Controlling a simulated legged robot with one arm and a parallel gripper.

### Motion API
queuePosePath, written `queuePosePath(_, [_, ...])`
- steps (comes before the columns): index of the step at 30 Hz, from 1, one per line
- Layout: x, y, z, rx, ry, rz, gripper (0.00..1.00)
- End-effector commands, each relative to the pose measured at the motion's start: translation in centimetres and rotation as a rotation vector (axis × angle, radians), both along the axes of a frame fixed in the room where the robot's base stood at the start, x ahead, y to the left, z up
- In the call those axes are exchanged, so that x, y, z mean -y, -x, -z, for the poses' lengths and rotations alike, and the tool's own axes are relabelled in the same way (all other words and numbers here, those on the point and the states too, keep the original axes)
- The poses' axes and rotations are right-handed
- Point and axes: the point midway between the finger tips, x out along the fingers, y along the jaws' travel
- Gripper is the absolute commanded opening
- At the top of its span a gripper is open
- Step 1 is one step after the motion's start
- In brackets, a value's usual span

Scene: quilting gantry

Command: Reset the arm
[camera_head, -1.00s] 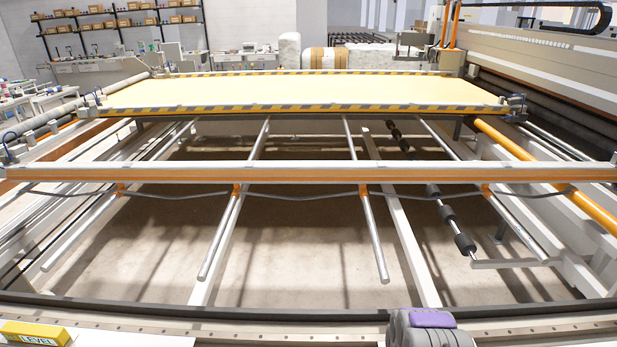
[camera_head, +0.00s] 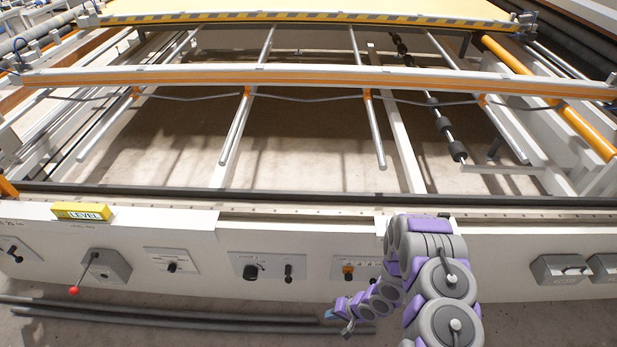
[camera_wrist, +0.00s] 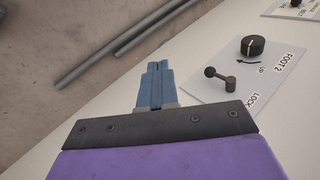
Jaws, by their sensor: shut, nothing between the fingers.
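My arm, grey and purple, is folded in front of the machine's white front panel in the head view. My gripper (camera_head: 338,316) hangs low at the arm's end, pointing left, in front of the panel's lower edge. In the wrist view its blue fingers (camera_wrist: 155,86) are together with nothing between them. A small plate with a black knob (camera_wrist: 252,46) and a short lever (camera_wrist: 219,78), marked "FOOT 2", "UP" and "LOCK", lies to the right of the fingers. I cannot see the fingers touching anything.
A yellow level (camera_head: 82,211) lies on the panel's top edge. A red-tipped lever (camera_head: 75,290) sticks out at the left. Grey bars (camera_head: 150,315) lie on the floor below. Grey boxes (camera_head: 562,268) are on the right. The gantry beam (camera_head: 300,76) spans the frame behind.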

Motion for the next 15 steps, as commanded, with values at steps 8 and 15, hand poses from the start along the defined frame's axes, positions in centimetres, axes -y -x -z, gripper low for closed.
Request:
queuePosePath(8, [3.5, -2.3, -1.8, 0.039, 0.116, -0.016, 0.00])
queuePosePath(15, [7.1, -5.0, -4.9, 0.073, 0.276, -0.033, 0.00])
